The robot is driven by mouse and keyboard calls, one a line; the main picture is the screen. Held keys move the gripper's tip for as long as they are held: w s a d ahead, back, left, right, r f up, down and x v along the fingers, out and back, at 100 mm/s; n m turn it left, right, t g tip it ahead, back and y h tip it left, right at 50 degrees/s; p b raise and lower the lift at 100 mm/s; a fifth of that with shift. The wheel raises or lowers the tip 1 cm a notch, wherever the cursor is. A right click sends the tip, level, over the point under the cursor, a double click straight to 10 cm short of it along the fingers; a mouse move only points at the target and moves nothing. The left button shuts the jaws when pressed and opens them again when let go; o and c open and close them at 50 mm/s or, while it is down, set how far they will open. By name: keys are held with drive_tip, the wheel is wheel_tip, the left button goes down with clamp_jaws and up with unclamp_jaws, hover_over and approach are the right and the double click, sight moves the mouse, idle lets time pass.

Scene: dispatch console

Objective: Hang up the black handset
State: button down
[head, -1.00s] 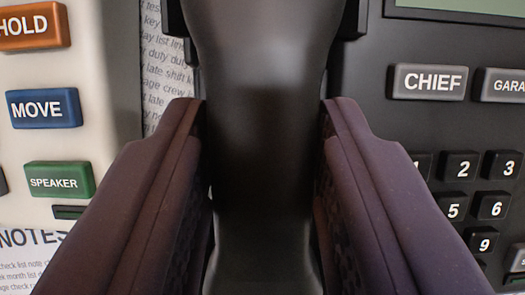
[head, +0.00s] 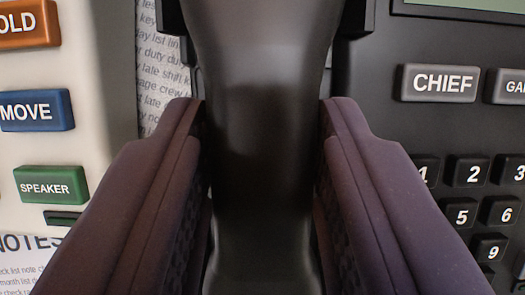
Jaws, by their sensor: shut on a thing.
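The black handset (head: 262,130) runs down the middle of the head view, from the top edge to the bottom edge. My gripper (head: 262,115) is shut on its middle, with one purple-brown finger on each side. Behind the top of the handset, parts of a black cradle (head: 353,20) show at left and right. The handset hides most of the cradle, and I cannot tell whether the two touch. The handset's ends are outside the view. The black phone (head: 390,120) with its keypad lies to the right.
On the left is a pale console with an orange button (head: 28,22), a blue MOVE button (head: 35,110) and a green SPEAKER button (head: 50,186). A printed sheet (head: 158,80) lies between console and phone. On the right are a grey CHIEF button (head: 438,83) and number keys (head: 468,172).

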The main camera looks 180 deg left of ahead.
drive_tip(key=shift+f+b, duration=0.3)
drive_tip(key=c, duration=0.6)
unclamp_jaws()
drive_tip(key=shift+a, duration=0.1)
drive_tip(key=shift+c, duration=0.2)
drive_tip(key=shift+d, duration=0.2)
drive_tip(key=shift+d, duration=0.1)
drive_tip(key=c, duration=0.3)
